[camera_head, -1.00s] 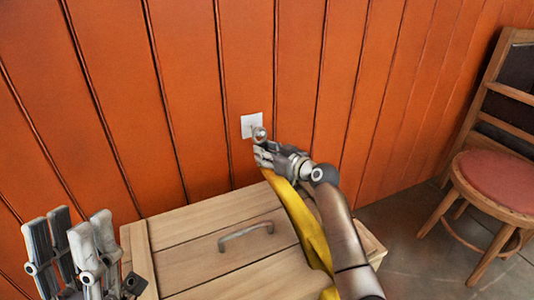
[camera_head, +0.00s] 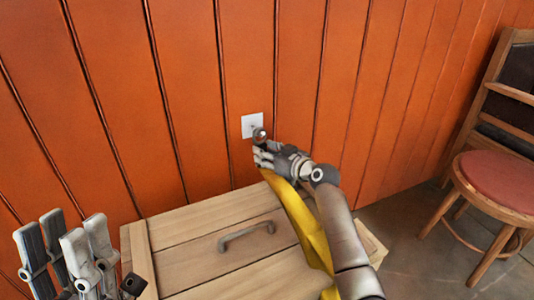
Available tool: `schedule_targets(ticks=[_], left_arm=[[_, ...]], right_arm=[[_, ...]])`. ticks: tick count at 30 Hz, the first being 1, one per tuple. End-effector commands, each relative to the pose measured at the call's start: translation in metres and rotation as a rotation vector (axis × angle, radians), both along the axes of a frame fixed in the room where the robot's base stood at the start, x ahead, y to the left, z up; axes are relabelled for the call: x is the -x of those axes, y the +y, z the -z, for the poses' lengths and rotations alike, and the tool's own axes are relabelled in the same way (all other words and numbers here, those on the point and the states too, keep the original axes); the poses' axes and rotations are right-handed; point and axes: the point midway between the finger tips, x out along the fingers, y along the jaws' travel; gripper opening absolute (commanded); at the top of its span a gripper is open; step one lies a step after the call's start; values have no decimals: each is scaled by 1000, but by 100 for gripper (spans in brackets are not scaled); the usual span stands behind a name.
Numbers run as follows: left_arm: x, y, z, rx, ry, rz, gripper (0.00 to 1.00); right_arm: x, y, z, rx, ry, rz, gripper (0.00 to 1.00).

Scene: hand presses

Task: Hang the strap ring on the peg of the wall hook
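The wall hook is a white square plate (camera_head: 249,122) on the orange wall. Its peg is mostly hidden behind a small dark ring (camera_head: 260,134), which shows in front of the plate's lower right. A yellow strap (camera_head: 303,222) hangs from my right gripper (camera_head: 262,152) down over the wooden box. My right gripper is at the ring, just below the plate, and looks shut on the strap's ring end. I cannot tell whether the ring is around the peg or only in front of it. My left gripper (camera_head: 62,250) is open and empty at the lower left.
A wooden box (camera_head: 195,215) with a grey handle (camera_head: 246,234) stands against the wall below the hook. A chair with a red seat (camera_head: 497,180) stands at the right on the grey floor. The wall left of the hook is clear.

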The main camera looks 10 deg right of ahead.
Motion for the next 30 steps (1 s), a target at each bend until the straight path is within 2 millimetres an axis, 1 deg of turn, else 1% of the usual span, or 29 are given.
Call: schedule_targets(ticks=[1,3,12,17,20,23,30], left_arm=[[0,0,0,0,0,0,37],[0,0,0,0,0,0,37],[0,1,0,4,-1,-2,37],[0,1,0,3,-1,-2,37],[0,1,0,2,-1,-2,37],[0,1,0,2,0,-2,37],[0,1,0,1,-1,-1,37]], right_arm=[[0,0,0,0,0,0,48],[0,0,0,0,0,0,55],[1,0,1,1,3,-1,55],[8,-4,0,1,3,0,55],[18,-10,-3,3,0,2,55],[33,-17,-6,3,1,2,55],[71,-36,-15,3,2,2,55]])
